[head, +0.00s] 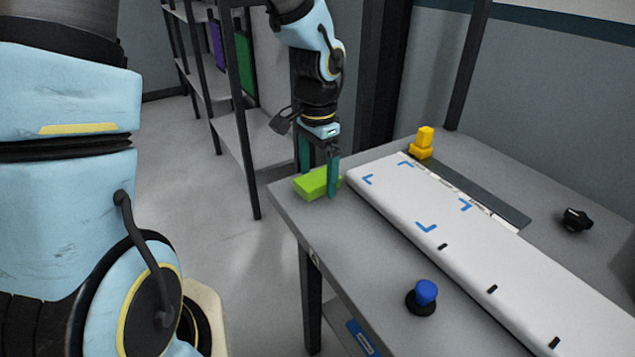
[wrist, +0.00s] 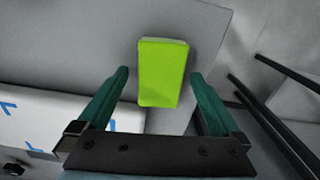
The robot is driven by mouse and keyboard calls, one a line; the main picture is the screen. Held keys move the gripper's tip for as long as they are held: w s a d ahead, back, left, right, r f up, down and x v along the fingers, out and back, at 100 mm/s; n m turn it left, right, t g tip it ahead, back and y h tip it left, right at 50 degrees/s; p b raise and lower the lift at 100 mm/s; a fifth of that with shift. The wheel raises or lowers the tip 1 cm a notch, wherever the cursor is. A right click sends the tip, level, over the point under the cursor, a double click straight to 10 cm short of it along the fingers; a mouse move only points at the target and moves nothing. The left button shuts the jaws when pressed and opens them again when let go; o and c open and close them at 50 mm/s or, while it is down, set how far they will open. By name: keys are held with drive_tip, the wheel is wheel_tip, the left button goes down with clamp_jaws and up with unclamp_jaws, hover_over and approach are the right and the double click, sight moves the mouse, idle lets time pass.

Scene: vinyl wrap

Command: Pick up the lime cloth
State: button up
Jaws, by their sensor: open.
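The lime cloth (head: 313,184) is a bright green folded block lying at the far left corner of the grey table (head: 290,207). It also shows in the wrist view (wrist: 163,73), between and slightly beyond my finger tips. My gripper (head: 319,180) has teal fingers and is open, pointing down at the cloth. In the wrist view one finger (wrist: 108,98) is on the left of the cloth and the other (wrist: 210,105) on the right, with gaps on both sides. I cannot tell how far the tips are above the table.
A long white panel (head: 470,255) with blue corner marks lies right of the cloth. A yellow object (head: 422,143) stands behind it. A blue-topped knob (head: 425,292) is near the front edge and a black knob (head: 575,219) at the right.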

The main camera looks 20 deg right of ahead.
sight(317, 178)
drive_tip(key=shift+c, duration=0.2)
drive_tip(key=c, duration=1.3)
wheel_tip(317, 178, up, 10)
